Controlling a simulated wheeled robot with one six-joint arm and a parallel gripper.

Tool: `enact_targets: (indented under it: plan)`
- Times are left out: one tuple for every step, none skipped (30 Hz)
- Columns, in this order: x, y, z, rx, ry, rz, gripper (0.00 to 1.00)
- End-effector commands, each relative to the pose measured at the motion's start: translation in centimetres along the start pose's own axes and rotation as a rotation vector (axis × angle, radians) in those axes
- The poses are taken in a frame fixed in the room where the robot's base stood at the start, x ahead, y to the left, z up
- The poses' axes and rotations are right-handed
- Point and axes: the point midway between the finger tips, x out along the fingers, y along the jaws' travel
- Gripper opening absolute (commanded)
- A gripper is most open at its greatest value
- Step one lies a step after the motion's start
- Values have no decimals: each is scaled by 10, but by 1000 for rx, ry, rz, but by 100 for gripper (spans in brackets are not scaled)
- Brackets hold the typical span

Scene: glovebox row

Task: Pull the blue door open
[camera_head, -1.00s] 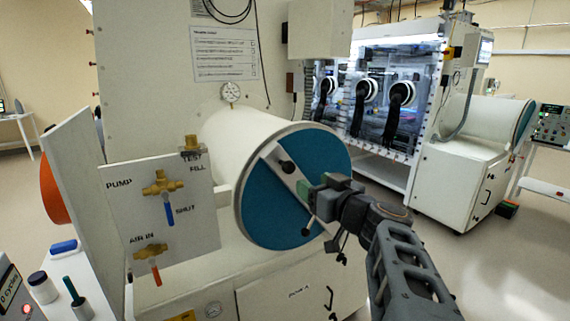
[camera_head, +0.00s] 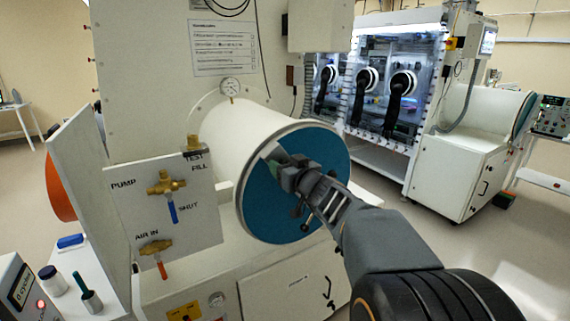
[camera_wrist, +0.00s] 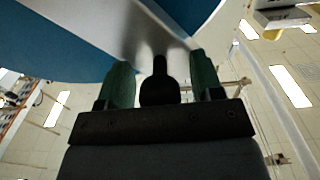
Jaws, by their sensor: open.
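The blue door (camera_head: 268,215) is a round disc sitting against the end of the white cylinder (camera_head: 235,135), with no clear gap at its rim. A pale metal bar crosses the door; it fills the upper middle of the wrist view (camera_wrist: 140,22). A black knob (camera_wrist: 159,88) stands on the bar. My gripper (camera_head: 284,172) is at the door's face and hides most of the bar and the knob in the head view. In the wrist view my gripper (camera_wrist: 160,75) is open, with one green finger on each side of the knob and gaps between.
A panel (camera_head: 150,215) with a blue-handled valve (camera_head: 172,212) and a red-handled valve (camera_head: 162,270) stands left of the door. A white cabinet (camera_head: 290,285) lies below it. Another glovebox (camera_head: 395,100) stands at the back right.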

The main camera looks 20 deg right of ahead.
Motion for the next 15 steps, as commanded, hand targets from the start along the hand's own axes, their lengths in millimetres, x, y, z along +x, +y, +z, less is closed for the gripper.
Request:
enact_targets:
  plan:
    - [1, 0, 0, 0, 0, 0, 60]
    - [1, 0, 0, 0, 0, 0, 60]
    - [1, 0, 0, 0, 0, 0, 60]
    - [1, 0, 0, 0, 0, 0, 60]
    - [1, 0, 0, 0, 0, 0, 60]
    - [0, 0, 0, 0, 0, 0, 60]
    - [0, 0, 0, 0, 0, 0, 60]
    - [0, 0, 0, 0, 0, 0, 58]
    - [0, 0, 0, 0, 0, 0, 55]
    - [0, 0, 0, 0, 0, 0, 52]
    - [0, 0, 0, 0, 0, 0, 49]
    - [0, 0, 0, 0, 0, 0, 45]
    - [0, 0, 0, 0, 0, 0, 42]
    - [0, 0, 0, 0, 0, 0, 39]
    - [0, 0, 0, 0, 0, 0, 35]
